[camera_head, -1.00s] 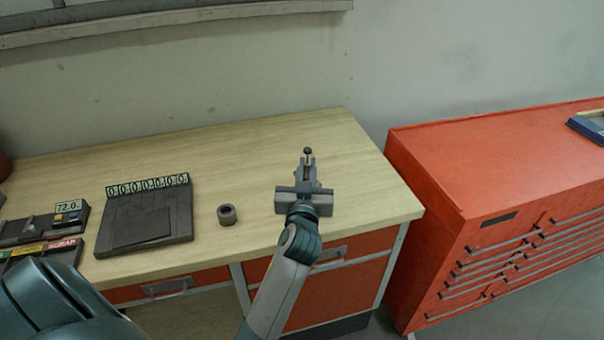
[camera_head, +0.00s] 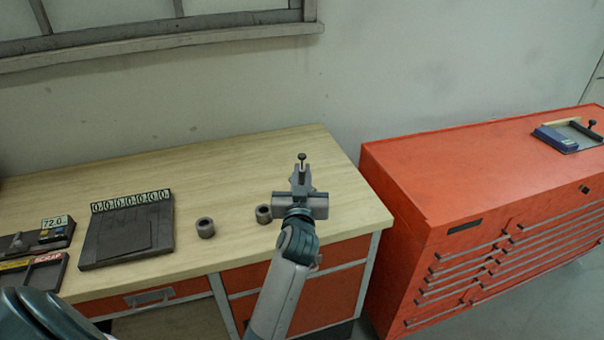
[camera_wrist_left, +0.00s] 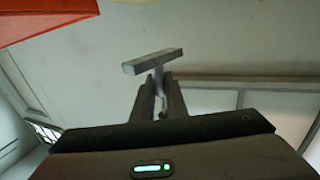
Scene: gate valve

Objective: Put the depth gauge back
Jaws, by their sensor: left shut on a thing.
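My left gripper (camera_head: 302,178) is shut on the depth gauge, held above the right end of the wooden bench. In the head view the gauge (camera_head: 302,157) shows as a thin stem with a dark knob beyond the fingertips. In the left wrist view the depth gauge (camera_wrist_left: 152,62) shows as a grey T-shaped piece, its crossbar beyond the fingers (camera_wrist_left: 159,95). The fingers hide part of its stem. My right gripper is not in view.
A dark numbered board (camera_head: 127,235) and trays with a 72.0 label (camera_head: 54,222) are to the left. The red cabinet (camera_head: 480,170) has a mostly clear top. A gap separates it from the bench.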

